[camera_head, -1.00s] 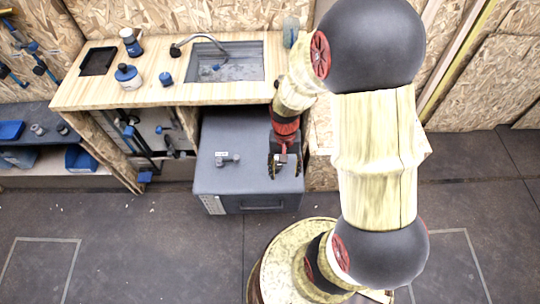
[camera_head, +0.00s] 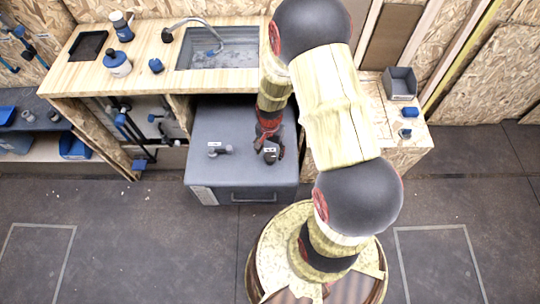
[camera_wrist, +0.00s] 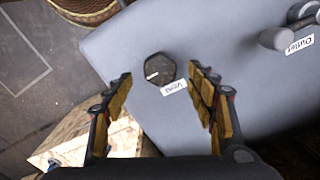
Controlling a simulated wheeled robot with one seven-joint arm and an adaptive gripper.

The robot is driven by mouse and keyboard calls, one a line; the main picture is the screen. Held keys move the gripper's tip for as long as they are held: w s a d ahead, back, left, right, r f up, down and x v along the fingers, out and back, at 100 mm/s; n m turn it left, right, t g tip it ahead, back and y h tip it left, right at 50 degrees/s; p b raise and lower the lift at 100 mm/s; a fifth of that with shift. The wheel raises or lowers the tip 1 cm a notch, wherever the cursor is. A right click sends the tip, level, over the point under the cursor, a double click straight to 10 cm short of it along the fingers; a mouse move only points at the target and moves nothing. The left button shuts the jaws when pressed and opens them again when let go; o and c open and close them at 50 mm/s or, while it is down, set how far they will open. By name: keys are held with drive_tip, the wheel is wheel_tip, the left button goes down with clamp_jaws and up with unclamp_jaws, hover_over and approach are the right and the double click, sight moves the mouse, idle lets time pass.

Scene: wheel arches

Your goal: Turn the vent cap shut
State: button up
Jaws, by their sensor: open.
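The vent cap (camera_wrist: 160,68) is a dark, many-sided knob with a short pale mark, on top of the grey tank (camera_wrist: 235,35). A white "Vent" label (camera_wrist: 173,88) lies beside it. My gripper (camera_wrist: 160,76) is open; in the wrist view its two fingers appear on either side of the cap, with gaps on both sides. Whether the fingertips are down at the cap's height I cannot tell. In the head view my gripper (camera_head: 267,148) is over the right part of the tank (camera_head: 208,130) and partly hides the cap.
An outlet fitting (camera_head: 219,150) with its own label stands on the tank left of my gripper. The wooden counter with a sink (camera_head: 220,55) overhangs behind. A side bench with a grey bin (camera_head: 401,83) is at the right. Floor in front is clear.

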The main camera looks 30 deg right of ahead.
sight(270, 156)
drive_tip(key=shift+f+b, duration=0.45)
drive_tip(key=shift+f, duration=1.15)
drive_tip(key=shift+c, duration=1.3)
drive_tip(key=c, duration=0.9)
